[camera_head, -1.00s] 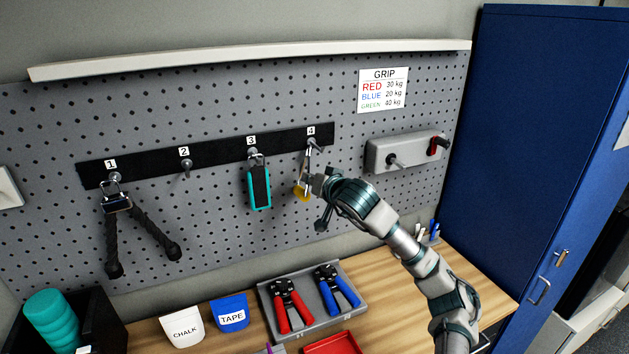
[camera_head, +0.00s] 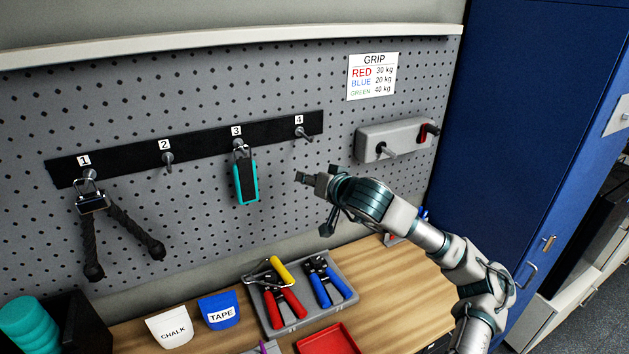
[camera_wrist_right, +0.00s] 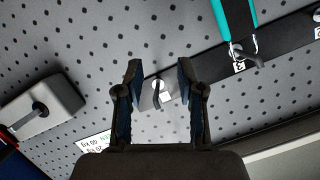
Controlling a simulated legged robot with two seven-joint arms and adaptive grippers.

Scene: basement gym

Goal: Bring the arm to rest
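My right gripper (camera_head: 304,179) is in front of the pegboard, below and apart from hook 4 (camera_head: 302,133). In the right wrist view its two fingers stand apart, with nothing between them (camera_wrist_right: 158,72); bare hook 4 (camera_wrist_right: 159,88) shows behind the gap. My right arm (camera_head: 430,237) reaches in from the lower right. A yellow-handled hand gripper (camera_head: 283,272) lies over the red hand gripper (camera_head: 287,302) in the grey tray (camera_head: 272,327). A blue hand gripper (camera_head: 327,283) lies beside them. My left gripper is not in view.
A rope attachment (camera_head: 130,230) hangs on hook 1 and a teal-edged strap (camera_head: 246,180) on hook 3. Hook 2 (camera_head: 167,160) is bare. A red tray (camera_head: 328,340) is on the bench.

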